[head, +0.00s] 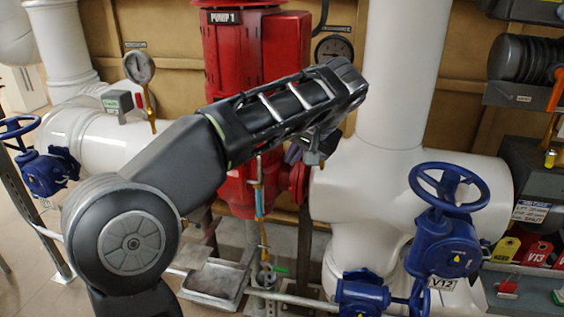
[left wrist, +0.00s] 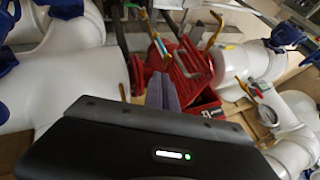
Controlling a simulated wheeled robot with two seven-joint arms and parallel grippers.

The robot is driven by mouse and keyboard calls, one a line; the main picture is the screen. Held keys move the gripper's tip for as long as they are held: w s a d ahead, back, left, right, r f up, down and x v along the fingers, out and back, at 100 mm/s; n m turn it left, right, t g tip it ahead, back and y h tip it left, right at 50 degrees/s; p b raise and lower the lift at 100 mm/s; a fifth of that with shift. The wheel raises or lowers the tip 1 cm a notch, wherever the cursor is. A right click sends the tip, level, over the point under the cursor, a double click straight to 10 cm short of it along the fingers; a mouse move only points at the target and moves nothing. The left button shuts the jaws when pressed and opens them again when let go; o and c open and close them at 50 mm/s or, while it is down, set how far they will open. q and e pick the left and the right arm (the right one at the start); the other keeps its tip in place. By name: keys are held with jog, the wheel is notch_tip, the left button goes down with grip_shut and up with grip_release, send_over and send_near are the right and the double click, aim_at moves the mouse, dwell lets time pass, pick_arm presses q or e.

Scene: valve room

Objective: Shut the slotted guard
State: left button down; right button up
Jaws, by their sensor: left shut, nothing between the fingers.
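A red slotted part that looks like the guard (left wrist: 188,70) shows in the left wrist view, on the red pump just beyond my fingers. I cannot tell how far open it stands. In the head view my left arm covers the middle of the red pump (head: 237,50), and I cannot make out the guard there. My left gripper (head: 302,156) is in front of the pump, shut and empty. Its fingers (left wrist: 162,90) show close to the slotted part in the left wrist view; whether they touch it is unclear. My right gripper is not in view.
White pipes (head: 405,80) stand right of the pump, with a blue valve wheel (head: 449,188) labelled V12. Another blue valve (head: 45,170) is at the left. Gauges (head: 139,68) flank the pump. A metal tray (head: 215,280) lies below. Shelves with tags (head: 538,250) are at the right.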

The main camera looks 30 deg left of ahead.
pick_arm(q)
jog(key=w+a+f, duration=0.2)
jog(key=a+f, duration=0.5)
jog(key=a, duration=0.1)
jog(key=shift+w+a+f+b, duration=0.3)
jog(key=shift+a+f+b, duration=0.05)
jog(key=shift+b, duration=0.1)
